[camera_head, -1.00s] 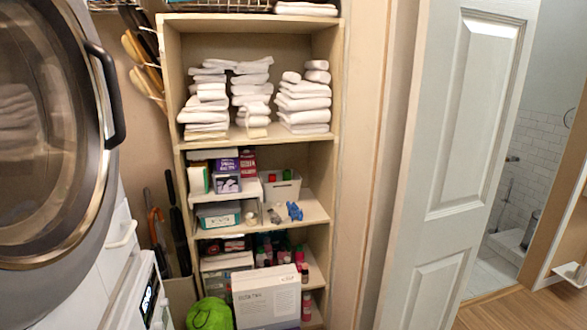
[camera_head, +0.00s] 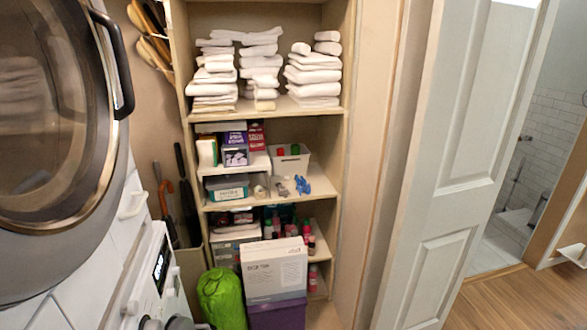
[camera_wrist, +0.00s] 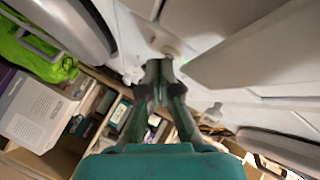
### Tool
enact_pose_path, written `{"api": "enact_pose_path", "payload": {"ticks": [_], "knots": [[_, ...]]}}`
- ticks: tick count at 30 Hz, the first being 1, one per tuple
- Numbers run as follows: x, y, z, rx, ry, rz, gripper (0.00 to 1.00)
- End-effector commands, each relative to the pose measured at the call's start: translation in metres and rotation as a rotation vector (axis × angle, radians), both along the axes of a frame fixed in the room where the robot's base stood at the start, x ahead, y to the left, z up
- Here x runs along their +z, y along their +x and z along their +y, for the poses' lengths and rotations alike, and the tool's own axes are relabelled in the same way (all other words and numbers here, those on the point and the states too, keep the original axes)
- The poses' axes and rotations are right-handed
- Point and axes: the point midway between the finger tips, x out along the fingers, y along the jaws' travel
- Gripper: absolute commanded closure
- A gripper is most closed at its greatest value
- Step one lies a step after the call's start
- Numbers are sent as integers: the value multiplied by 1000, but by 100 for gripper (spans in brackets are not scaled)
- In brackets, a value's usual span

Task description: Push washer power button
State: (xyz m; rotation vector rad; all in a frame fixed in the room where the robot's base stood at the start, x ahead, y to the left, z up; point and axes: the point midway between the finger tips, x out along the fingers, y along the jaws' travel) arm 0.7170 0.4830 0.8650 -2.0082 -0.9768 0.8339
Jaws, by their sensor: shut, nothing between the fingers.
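The washer (camera_head: 140,285) is the white machine at the lower left of the head view. Its front panel has a dark lit display (camera_head: 160,266) and small knobs at the bottom edge. I cannot tell which of its parts is the power button. In the wrist view my gripper (camera_wrist: 160,63) is shut and empty, with its fingertips in front of a white surface (camera_wrist: 205,30) that has small raised parts. A small round fitting (camera_wrist: 172,50) shows close beyond the fingertips. I cannot tell whether they touch it.
A large round glass door (camera_head: 50,140) with a dark handle is above the washer. Shelves hold white towels (camera_head: 315,75), boxes and bottles. A green bag (camera_head: 222,298) and a white box (camera_head: 275,268) stand near the washer. A white door (camera_head: 430,190) stands at right, with open wood floor beside it.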

Motion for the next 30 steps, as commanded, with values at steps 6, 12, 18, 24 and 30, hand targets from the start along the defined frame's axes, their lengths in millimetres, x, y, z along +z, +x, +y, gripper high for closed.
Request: {"api": "enact_pose_path", "payload": {"ticks": [6, 12, 18, 24, 30], "knots": [[0, 0, 0, 0, 0, 0, 100], [0, 0, 2, 0, 0, 0, 100], [0, -1, 3, 0, 0, 0, 100], [0, 0, 0, -1, 0, 0, 100], [1, 2, -8, 0, 1, -1, 100]]}}
